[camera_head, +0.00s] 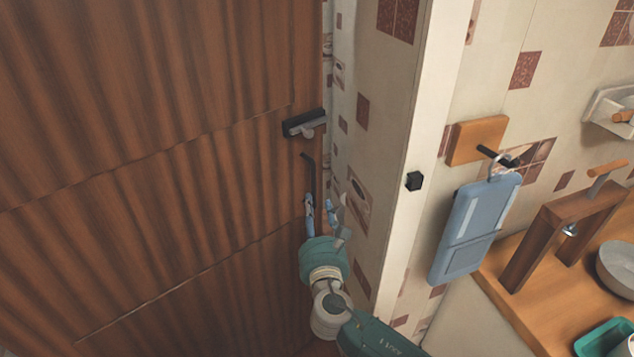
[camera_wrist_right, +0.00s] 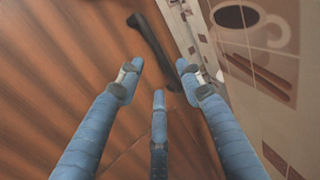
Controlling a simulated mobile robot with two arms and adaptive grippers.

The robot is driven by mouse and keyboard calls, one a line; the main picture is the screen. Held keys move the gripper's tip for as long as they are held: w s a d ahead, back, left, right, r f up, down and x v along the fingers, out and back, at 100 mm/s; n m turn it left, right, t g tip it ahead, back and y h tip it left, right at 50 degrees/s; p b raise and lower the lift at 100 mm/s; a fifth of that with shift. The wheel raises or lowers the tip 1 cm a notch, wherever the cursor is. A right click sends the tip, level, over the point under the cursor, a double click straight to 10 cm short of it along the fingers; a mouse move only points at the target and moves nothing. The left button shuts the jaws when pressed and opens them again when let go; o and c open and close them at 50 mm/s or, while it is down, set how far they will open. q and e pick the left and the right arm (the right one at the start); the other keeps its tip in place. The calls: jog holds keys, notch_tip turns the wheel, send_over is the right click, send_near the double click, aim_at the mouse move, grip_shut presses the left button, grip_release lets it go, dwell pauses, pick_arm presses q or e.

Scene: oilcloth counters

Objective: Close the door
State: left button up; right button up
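The door (camera_head: 160,150) is a large brown wooden panel with horizontal grooves, filling the left of the head view. Its right edge stands apart from the white door post (camera_head: 415,150), with tiled wall showing between them. A dark lock with a grey lever (camera_head: 303,124) is on the door near that edge, and a slim black handle (camera_head: 309,178) is below it. My right gripper (camera_head: 325,203) is just below the black handle. In the wrist view its blue fingers (camera_wrist_right: 158,84) are spread and empty, with the black handle (camera_wrist_right: 150,45) ahead of them. My left gripper is out of view.
A small black block (camera_head: 414,181) sits on the post. To the right, a blue board (camera_head: 475,228) hangs from a wooden wall hook (camera_head: 478,140). A wooden counter (camera_head: 505,305) holds a wooden stand (camera_head: 553,225), a grey bowl (camera_head: 618,268) and a green tray (camera_head: 600,342).

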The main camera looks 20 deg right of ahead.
aim_at(312, 185)
jog(key=w, duration=0.3)
jog(key=w+d+p, duration=0.1)
jog(key=w, duration=0.4)
jog(key=shift+w+d+r, duration=0.15)
jog(key=shift+w+d, duration=0.05)
jog(key=shift+w, duration=0.1)
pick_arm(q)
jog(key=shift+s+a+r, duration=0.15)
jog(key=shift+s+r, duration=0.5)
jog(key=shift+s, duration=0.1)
pick_arm(e)
jog(key=shift+w+r, duration=0.15)
jog(key=shift+w, duration=0.25)
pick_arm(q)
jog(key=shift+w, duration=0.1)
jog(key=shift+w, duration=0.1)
pick_arm(e)
grip_shut()
